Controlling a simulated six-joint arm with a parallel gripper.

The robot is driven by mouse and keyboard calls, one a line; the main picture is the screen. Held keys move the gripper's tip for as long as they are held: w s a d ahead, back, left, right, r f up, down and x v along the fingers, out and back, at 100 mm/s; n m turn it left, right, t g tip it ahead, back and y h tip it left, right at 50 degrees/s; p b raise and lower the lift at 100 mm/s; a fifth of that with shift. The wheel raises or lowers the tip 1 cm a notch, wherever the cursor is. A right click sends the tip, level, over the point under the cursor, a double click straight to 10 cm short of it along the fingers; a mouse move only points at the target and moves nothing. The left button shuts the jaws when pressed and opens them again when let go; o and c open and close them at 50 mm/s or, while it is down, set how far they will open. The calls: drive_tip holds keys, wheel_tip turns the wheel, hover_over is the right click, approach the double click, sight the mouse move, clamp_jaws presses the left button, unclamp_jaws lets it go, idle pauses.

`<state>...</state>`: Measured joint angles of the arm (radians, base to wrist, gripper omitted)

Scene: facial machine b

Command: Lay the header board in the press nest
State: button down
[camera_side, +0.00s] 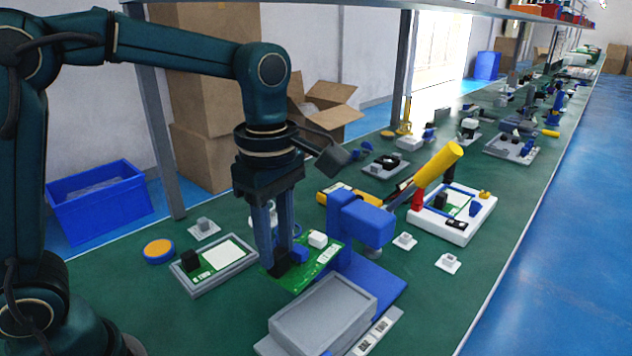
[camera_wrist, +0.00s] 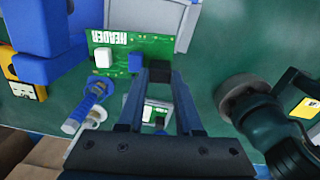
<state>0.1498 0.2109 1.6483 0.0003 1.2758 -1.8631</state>
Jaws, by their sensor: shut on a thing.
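The header board (camera_side: 322,262) is green, with a white block and a blue block on top. It is in my shut gripper (camera_side: 280,268), held near its left end in the side view, beside the blue press (camera_side: 345,225). In the wrist view the board (camera_wrist: 118,66) shows the word HEADER, and my fingertips (camera_wrist: 160,74) are at its right end, by a dark block. The press has a blue head (camera_side: 368,222), a yellow lever handle (camera_side: 438,165) and a blue base plate (camera_side: 385,284). I cannot make out the nest clearly; the board and press head may hide it.
A grey raised tray (camera_side: 325,310) stands in front of the board. A grey tray with another green board (camera_side: 222,256) lies left, near an orange-topped disc (camera_side: 158,250). A white tray (camera_side: 455,228) stands right of the press. Small white-based parts (camera_side: 448,263) lie near the right edge.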

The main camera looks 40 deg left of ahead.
sight(297, 288)
drive_tip(key=d+m, duration=0.1)
drive_tip(key=d, duration=0.2)
drive_tip(key=shift+d, duration=0.2)
drive_tip(key=shift+s+d+f+m, duration=0.15)
drive_tip(key=shift+d+m, duration=0.15)
drive_tip(key=shift+d, duration=0.1)
drive_tip(key=shift+f, duration=0.15)
drive_tip(key=shift+f, duration=3.1)
drive_tip(key=shift+f, duration=0.25)
drive_tip(key=c, duration=0.5)
unclamp_jaws()
